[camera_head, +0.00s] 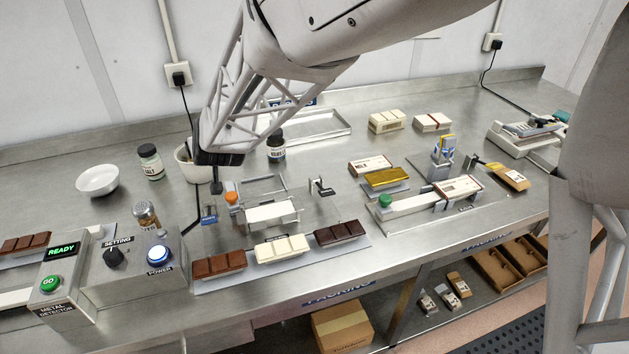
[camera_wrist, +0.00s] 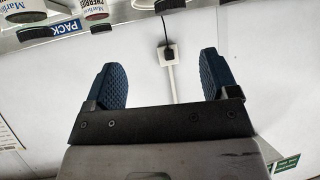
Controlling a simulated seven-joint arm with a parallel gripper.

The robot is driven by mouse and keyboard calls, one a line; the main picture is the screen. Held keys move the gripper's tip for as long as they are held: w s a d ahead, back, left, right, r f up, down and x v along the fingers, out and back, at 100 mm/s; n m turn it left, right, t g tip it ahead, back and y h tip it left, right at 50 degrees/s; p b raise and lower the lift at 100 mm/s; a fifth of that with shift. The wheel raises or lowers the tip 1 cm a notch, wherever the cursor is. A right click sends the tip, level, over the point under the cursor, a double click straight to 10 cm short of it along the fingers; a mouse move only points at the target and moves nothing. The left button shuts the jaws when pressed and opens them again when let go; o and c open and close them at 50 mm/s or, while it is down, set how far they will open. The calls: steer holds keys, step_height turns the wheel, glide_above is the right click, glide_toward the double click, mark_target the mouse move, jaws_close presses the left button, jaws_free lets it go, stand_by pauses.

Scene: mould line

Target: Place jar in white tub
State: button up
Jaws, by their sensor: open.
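A white tub (camera_head: 182,168) stands on the steel bench left of centre in the head view, partly hidden behind my gripper (camera_head: 216,184). A shaker-like jar (camera_head: 146,215) with brown contents is nearer the front. Which one the task means is unclear. In the wrist view my gripper (camera_wrist: 162,78) is open, its two blue pads apart with nothing between them. Two labelled jars, one marked cherries (camera_wrist: 95,8), show cut off at the top edge.
A white bowl (camera_head: 98,181) sits at the left. A metal rack (camera_head: 268,205), a control box (camera_head: 135,272) and chocolate bars (camera_head: 282,248) lie in front. A steel tray (camera_head: 318,125) is behind. Boxes and a scale (camera_head: 527,135) stand at the right.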

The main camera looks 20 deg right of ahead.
steer(key=s+d+r+g+h, duration=0.1)
steer(key=s+d+g, duration=0.2)
steer(key=s, duration=1)
steer(key=s+d+r+m+g, duration=0.1)
steer(key=s+d+r+g, duration=0.1)
steer(key=s+d, duration=0.8)
steer(key=s+d+r+m+g+h, duration=0.1)
steer(key=s+d+g, duration=0.3)
steer(key=s, duration=1.1)
steer(key=d+r, duration=0.1)
steer(key=d, duration=0.2)
steer(key=shift+s+r+h, duration=0.25)
steer(key=shift+s+h, duration=0.05)
